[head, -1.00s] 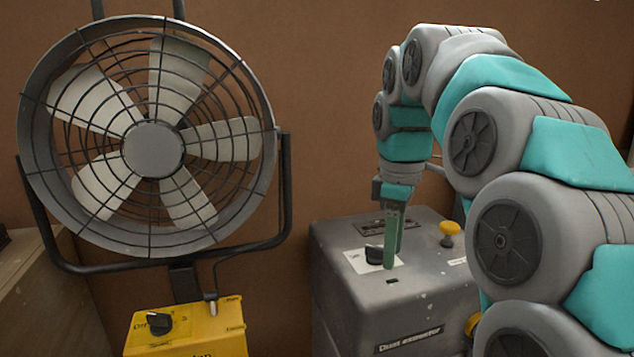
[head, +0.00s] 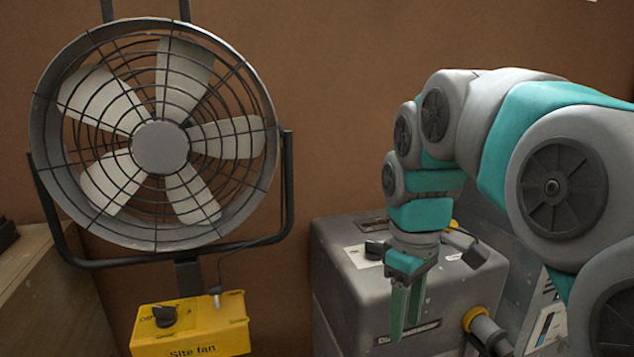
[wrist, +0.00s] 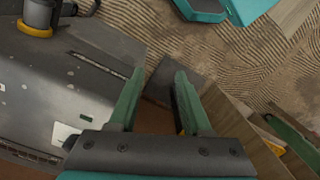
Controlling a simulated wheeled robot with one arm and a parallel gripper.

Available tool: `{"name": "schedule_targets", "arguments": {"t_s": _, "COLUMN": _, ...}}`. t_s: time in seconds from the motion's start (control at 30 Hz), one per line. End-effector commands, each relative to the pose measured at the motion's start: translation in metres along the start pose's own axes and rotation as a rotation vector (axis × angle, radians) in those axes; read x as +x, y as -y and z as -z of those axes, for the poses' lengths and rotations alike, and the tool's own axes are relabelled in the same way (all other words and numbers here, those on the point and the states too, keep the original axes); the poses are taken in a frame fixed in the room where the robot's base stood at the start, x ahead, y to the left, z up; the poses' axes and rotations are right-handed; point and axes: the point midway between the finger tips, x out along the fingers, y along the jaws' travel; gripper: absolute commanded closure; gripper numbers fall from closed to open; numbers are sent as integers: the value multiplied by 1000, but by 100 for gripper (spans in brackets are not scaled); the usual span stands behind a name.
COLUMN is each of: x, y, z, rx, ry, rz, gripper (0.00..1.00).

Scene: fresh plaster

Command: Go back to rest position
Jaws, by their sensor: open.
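My gripper (head: 407,312) hangs fingers down in front of the grey dust extractor box in the head view. Its two green fingers also show in the wrist view (wrist: 156,98), spread apart with nothing between them. The grey dust extractor (head: 350,290) has a black knob (head: 375,249) on a white plate on its top. The knob is to the left of my wrist, apart from the fingers.
A large caged fan (head: 160,147) stands at the left against a brown wall. A yellow site fan box (head: 215,325) with a black knob sits below it. A hose fitting with a yellow collar (head: 474,318) sticks out of the extractor's front. A wooden surface (head: 35,275) is at far left.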

Motion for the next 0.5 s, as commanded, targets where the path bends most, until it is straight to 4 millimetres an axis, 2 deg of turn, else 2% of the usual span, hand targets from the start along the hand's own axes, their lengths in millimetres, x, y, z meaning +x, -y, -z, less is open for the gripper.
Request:
{"name": "schedule_targets", "arguments": {"t_s": 0.03, "x": 10, "y": 10, "z": -14, "rx": 49, "ry": 9, "rz": 4, "gripper": 51}}
{"name": "schedule_targets", "arguments": {"t_s": 0.5, "x": 125, "y": 96, "z": -121, "rx": 580, "ry": 75, "rz": 42, "gripper": 51}}
